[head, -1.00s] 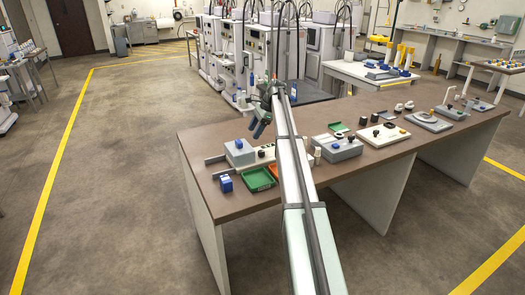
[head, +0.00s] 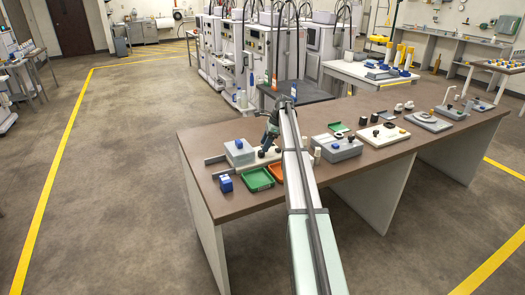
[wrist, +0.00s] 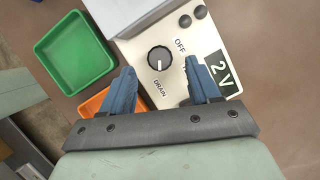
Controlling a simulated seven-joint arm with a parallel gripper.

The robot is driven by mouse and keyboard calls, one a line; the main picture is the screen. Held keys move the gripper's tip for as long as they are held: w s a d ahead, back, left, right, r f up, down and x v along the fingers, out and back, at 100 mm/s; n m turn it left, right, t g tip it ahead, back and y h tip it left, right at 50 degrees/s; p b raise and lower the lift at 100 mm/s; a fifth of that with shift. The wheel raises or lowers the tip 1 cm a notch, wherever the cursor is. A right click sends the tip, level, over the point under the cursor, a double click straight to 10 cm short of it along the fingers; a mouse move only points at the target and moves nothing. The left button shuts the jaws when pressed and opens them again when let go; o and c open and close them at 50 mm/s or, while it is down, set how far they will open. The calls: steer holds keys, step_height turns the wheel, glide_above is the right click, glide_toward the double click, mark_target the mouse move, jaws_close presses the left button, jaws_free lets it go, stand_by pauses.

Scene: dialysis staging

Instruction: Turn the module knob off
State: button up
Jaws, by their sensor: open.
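The module (wrist: 135,52) is a cream panel with a round black knob (wrist: 159,59) in the wrist view. The knob's white pointer line faces toward the bottom of the picture, on the side of the printed word DRAIN. The word OFF is printed to the knob's upper right. Another label is mostly hidden by the right finger. My gripper (wrist: 161,68) is open, with its blue fingers on either side of the knob's lower part in the picture. I cannot tell whether they touch it. In the head view my gripper (head: 268,141) is over the module at the bench's left part.
A green tray (wrist: 75,52) and an orange tray (wrist: 97,103) lie beside the module. Two dark round parts and a "2V" plate sit on the panel's right side.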

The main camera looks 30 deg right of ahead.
mark_target(261, 154)
steer(key=shift+x, duration=2)
steer(key=shift+c, duration=0.3)
steer(key=c, duration=1)
